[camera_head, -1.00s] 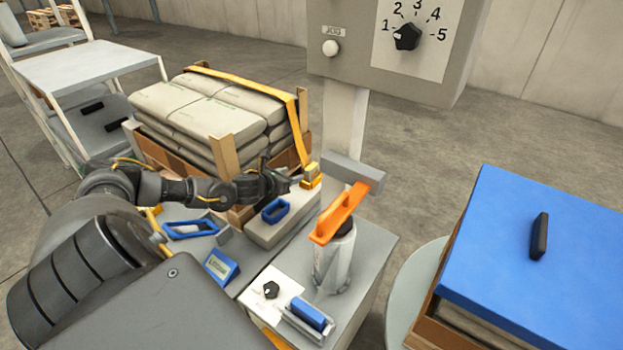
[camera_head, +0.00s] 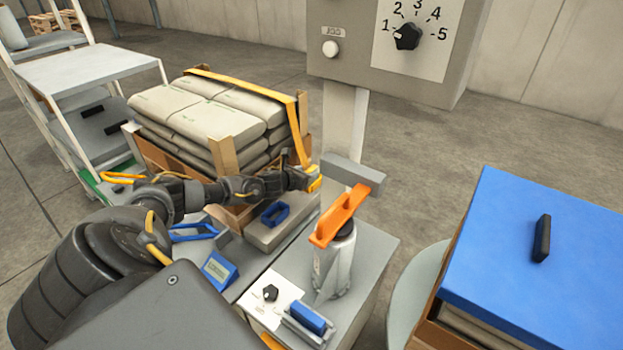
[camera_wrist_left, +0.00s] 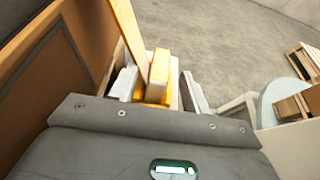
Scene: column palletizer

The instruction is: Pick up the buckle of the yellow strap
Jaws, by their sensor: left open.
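The yellow strap (camera_head: 248,82) runs over the stacked bags and down the near right side of the crate. Its yellow buckle (camera_head: 315,184) hangs at the strap's lower end, partly hidden by my gripper. My left gripper (camera_head: 308,181) reaches in from the left and is at the buckle. In the left wrist view the buckle (camera_wrist_left: 158,76) stands between the two open fingers, and the strap (camera_wrist_left: 128,30) comes down beside it. I cannot tell whether a finger touches the buckle. My right gripper is not in view.
A wooden crate of bags (camera_head: 215,120) stands behind my left arm. A grey post (camera_head: 345,130) rises right of the buckle. An orange-handled canister (camera_head: 335,250) stands in front on the grey cabinet. A blue-lidded box (camera_head: 550,250) is at right.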

